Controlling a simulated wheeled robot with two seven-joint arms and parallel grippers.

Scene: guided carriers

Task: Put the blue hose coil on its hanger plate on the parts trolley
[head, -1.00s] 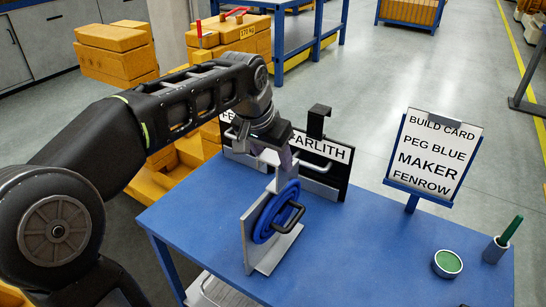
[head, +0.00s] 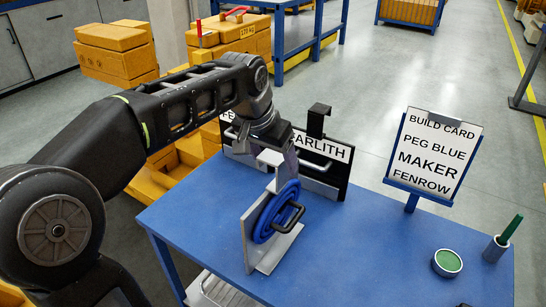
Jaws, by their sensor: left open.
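The blue hose coil (head: 266,220) hangs upright on a grey stand (head: 249,243) on the blue trolley top (head: 350,255). A black handle-like loop (head: 296,217) sticks out from its front. My left gripper (head: 285,163) is open just above the coil, by the stand's top; its fingers are partly hidden, and I cannot tell whether they touch anything. Behind it, a black hanger plate (head: 343,178) has a white label reading "ARLITH", its start covered. A second plate label starting "FE" (head: 228,117) is mostly hidden behind my arm. My right gripper is out of view.
A build card (head: 438,155) on a blue stand reads "PEG BLUE, MAKER FENROW". A round green-topped tin (head: 447,263) and a cup with a green stick (head: 496,249) stand at the right. The trolley top between coil and tin is clear.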

